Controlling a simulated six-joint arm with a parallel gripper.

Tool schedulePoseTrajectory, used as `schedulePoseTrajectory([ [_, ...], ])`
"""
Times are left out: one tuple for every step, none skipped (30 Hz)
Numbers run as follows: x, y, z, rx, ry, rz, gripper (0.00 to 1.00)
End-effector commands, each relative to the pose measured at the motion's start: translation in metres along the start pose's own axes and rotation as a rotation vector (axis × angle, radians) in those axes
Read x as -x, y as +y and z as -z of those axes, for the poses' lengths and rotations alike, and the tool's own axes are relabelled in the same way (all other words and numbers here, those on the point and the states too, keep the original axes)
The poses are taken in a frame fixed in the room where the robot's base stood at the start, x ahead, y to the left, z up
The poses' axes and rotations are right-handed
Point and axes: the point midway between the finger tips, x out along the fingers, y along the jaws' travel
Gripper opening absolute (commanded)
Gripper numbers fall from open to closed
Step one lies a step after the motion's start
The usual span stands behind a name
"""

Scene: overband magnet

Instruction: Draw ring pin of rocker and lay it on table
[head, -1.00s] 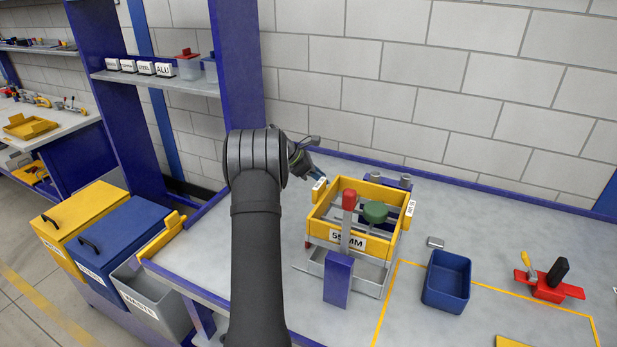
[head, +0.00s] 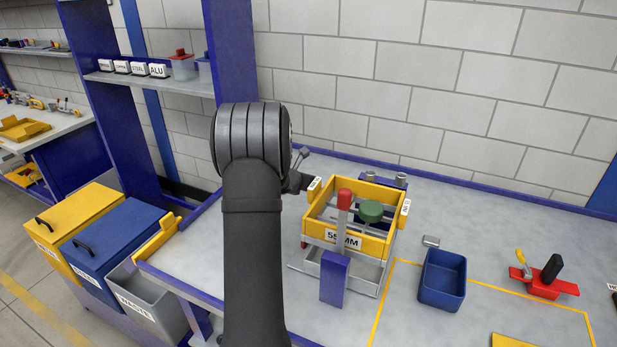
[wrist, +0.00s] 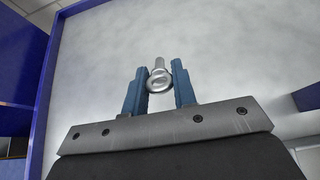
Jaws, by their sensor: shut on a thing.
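In the wrist view my gripper (wrist: 159,72) has its blue fingers closed around a small silver ring pin (wrist: 159,80). The ring sits between the fingers and the shank points away from me. Grey table surface fills the background behind it. The yellow frame (head: 377,246) carries a "55 MM" label, a red-tipped lever (head: 343,200) on a blue post and a green knob (head: 370,210). I cannot tell which part is the rocker.
The grey table (head: 210,255) has bare room left of the yellow frame. A small metal block (head: 431,241), a blue bin (head: 444,279) and a red clamp (head: 545,281) stand to the right. A blue shelf post (head: 233,60) rises behind my arm. Lidded bins stand off the table's left side.

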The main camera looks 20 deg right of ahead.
Motion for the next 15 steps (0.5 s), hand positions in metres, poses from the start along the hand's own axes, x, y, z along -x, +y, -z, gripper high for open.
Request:
schedulePoseTrajectory([
  [0.000, 0.000, 0.001, 0.003, -0.001, -0.003, 0.00],
  [-0.001, 0.000, 0.002, 0.004, -0.001, -0.004, 0.00],
  [-0.001, 0.000, 0.003, 0.004, -0.001, -0.005, 0.00],
  [-0.002, 0.000, 0.005, 0.004, 0.000, -0.005, 0.00],
  [-0.003, 0.000, 0.006, 0.004, 0.000, -0.004, 0.00],
  [-0.004, 0.000, 0.009, 0.005, 0.000, -0.004, 0.00],
  [-0.006, 0.000, 0.011, 0.005, 0.000, -0.003, 0.00],
  [-0.007, 0.000, 0.013, 0.004, 0.000, -0.003, 0.00],
  [-0.009, 0.000, 0.016, 0.005, 0.000, -0.003, 0.00],
  [-0.010, 0.000, 0.019, 0.004, 0.000, -0.003, 0.00],
  [-0.012, 0.000, 0.021, 0.005, 0.000, -0.003, 0.00],
  [-0.014, 0.000, 0.025, 0.004, 0.000, -0.003, 0.00],
  [-0.015, 0.000, 0.028, 0.004, 0.000, -0.003, 0.00],
  [-0.017, 0.000, 0.030, 0.005, 0.000, -0.003, 0.00],
  [-0.019, 0.000, 0.033, 0.003, 0.000, -0.003, 0.00],
])
